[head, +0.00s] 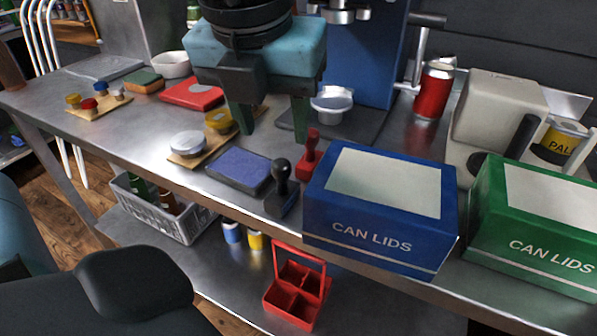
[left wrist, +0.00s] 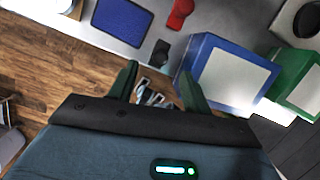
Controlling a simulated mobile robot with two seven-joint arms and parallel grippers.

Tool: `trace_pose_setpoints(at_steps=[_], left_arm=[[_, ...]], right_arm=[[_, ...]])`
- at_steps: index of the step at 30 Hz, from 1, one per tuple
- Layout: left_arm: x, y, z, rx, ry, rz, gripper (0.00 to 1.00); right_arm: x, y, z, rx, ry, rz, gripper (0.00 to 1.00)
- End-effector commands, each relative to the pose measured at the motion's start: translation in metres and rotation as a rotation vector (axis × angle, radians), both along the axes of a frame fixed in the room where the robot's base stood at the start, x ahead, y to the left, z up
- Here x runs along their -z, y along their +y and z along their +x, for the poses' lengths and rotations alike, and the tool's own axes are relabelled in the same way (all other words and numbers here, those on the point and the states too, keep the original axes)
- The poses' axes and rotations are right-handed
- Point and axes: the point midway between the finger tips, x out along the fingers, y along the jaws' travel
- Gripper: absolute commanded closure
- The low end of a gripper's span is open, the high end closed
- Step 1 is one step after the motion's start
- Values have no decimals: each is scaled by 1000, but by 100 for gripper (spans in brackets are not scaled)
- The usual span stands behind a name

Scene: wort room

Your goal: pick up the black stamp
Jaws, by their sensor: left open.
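The black stamp (head: 283,185) stands upright at the front edge of the steel counter, between the blue ink pad (head: 240,171) and the blue can lids box. In the left wrist view the black stamp (left wrist: 159,52) lies just beyond my fingertips, between their lines. My left gripper (head: 272,136) is open and empty, above the counter and clear of the stamp. Its two green fingers also show in the left wrist view (left wrist: 157,71). My right gripper is not in view.
A red stamp (head: 309,155) stands behind the black one. The blue can lids box (head: 375,247) is close on the right, with a green box (head: 540,262) beyond. A wooden board with round tins (head: 188,143) lies left of the pad. A red caddy (head: 297,287) sits below.

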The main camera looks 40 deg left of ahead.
Motion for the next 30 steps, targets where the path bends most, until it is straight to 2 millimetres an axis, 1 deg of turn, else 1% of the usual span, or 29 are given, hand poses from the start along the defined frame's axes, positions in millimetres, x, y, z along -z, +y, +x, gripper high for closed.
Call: trace_pose_setpoints(at_steps=[1,3,6,10,17,24,27,30], left_arm=[[0,0,0,0,1,0,51],[3,0,1,0,3,-1,51],[11,1,3,1,5,-2,51],[24,2,6,0,5,-3,51],[31,3,7,1,5,-4,51],[64,4,15,1,8,-4,51],[73,5,17,1,6,-5,51],[76,5,19,1,2,-4,51]], right_arm=[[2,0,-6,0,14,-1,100],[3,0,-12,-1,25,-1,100],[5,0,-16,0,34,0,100],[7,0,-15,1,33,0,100],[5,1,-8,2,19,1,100],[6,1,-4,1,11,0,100],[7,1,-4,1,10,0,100],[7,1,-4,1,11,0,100]])
